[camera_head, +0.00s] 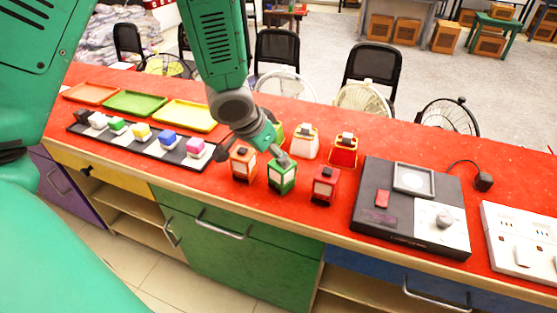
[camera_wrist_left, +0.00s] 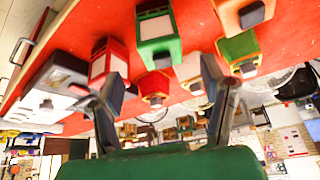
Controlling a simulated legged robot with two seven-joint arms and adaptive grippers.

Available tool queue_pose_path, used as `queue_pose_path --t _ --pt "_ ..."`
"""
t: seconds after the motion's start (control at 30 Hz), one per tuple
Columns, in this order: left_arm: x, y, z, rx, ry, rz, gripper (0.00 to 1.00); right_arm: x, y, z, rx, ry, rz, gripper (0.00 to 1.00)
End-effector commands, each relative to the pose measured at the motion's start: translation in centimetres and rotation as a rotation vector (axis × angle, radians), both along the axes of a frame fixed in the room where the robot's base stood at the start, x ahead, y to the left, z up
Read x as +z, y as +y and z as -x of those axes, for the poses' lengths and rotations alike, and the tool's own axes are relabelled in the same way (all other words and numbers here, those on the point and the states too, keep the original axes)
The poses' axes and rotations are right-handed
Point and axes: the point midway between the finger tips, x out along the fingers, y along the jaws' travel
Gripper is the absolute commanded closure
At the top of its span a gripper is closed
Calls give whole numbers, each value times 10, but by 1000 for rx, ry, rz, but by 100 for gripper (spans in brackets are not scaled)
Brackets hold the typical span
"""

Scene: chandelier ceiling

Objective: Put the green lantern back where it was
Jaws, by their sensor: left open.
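The green lantern (camera_head: 282,176) stands upright on the red counter, in the middle of the front row of lanterns. It also shows in the left wrist view (camera_wrist_left: 158,34), upside down. My left gripper (camera_head: 279,152) is open, just above and behind the green lantern in the head view. In the left wrist view its two fingers are spread apart with nothing held between them. Whether a finger touches the lantern cannot be told. My right gripper is not in view.
An orange lantern (camera_head: 242,163) and a red lantern (camera_head: 325,186) flank the green one. Behind stand a white lantern (camera_head: 305,142), another red lantern (camera_head: 344,151) and a partly hidden yellow-green one. A black-and-white device (camera_head: 390,231) lies right; a checkered strip (camera_head: 139,145) with blocks lies left.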

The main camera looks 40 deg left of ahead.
Motion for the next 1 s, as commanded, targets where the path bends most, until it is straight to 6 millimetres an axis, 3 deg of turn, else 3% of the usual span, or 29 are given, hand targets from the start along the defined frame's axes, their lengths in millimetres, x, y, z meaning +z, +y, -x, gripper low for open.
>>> queue_pose_path --t 0.2,0.37,0.47,0.57,0.63,0.8,0.9,1.0 --pt "27 1 13 0 -1 1 35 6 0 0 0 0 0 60" --pt "31 2 16 0 2 1 35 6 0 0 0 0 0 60" --pt "19 -2 21 0 20 9 35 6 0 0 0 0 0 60" --pt "-17 -13 41 4 77 35 35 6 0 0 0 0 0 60" --pt "-55 -23 66 17 135 56 35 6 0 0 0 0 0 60" --pt "-142 -41 149 66 274 67 35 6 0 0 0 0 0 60" --pt "-174 -43 197 91 338 40 35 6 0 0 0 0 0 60" --pt "-194 -42 234 105 384 6 35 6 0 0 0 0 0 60"
